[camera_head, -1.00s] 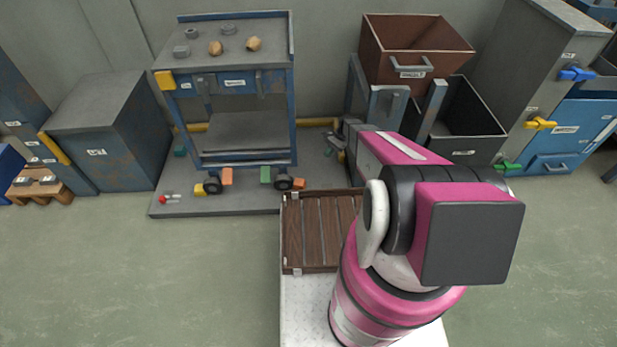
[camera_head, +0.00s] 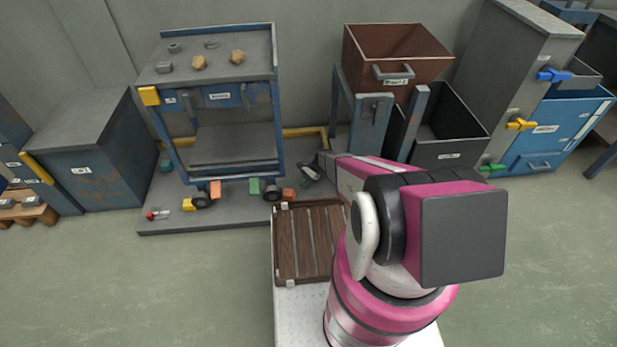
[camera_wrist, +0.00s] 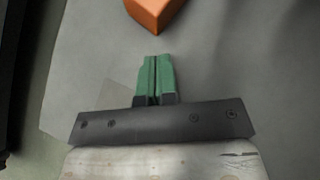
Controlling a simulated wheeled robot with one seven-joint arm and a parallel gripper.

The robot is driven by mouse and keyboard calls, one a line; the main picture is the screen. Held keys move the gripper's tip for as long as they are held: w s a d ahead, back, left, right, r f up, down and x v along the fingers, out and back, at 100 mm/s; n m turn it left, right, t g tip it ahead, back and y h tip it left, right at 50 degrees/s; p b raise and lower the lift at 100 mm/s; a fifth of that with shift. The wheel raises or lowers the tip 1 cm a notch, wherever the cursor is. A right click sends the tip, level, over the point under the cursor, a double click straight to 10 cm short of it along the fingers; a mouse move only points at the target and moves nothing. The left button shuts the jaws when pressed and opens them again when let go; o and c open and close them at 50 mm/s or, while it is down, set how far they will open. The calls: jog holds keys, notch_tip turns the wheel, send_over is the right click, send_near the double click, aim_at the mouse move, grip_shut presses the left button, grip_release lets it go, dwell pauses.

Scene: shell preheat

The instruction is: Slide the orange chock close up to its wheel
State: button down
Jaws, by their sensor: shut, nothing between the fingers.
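An orange chock (camera_head: 288,194) lies on the grey base plate just right of the blue cart's right wheel (camera_head: 272,193). Whether it touches the wheel, I cannot tell. My gripper (camera_head: 308,174) is low over the plate, a little right of and behind this chock. In the wrist view, my green fingertips (camera_wrist: 158,62) are shut together with nothing between them. The lower part of an orange block (camera_wrist: 152,10) shows ahead of them, with a gap between. The wheel is not seen in the wrist view.
A second orange block (camera_head: 215,189) and a yellow block (camera_head: 189,205) are by the left wheel (camera_head: 201,200). A green block (camera_head: 254,186) is left of the right wheel. A brown slatted tray (camera_head: 308,240) is in front. The black bin (camera_head: 450,130) is at right.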

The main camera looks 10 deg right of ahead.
aim_at(293, 190)
jog(key=shift+s+a+r, duration=0.1)
jog(key=shift+s+a, duration=0.35)
jog(key=shift+a, duration=0.3)
jog(key=shift+s+a+r, duration=0.1)
jog(key=shift+s+a, duration=0.35)
jog(key=shift+a, duration=0.3)
jog(key=shift+s+a+f, duration=0.1)
jog(key=shift+s+a, duration=0.4)
jog(key=shift+a, duration=0.35)
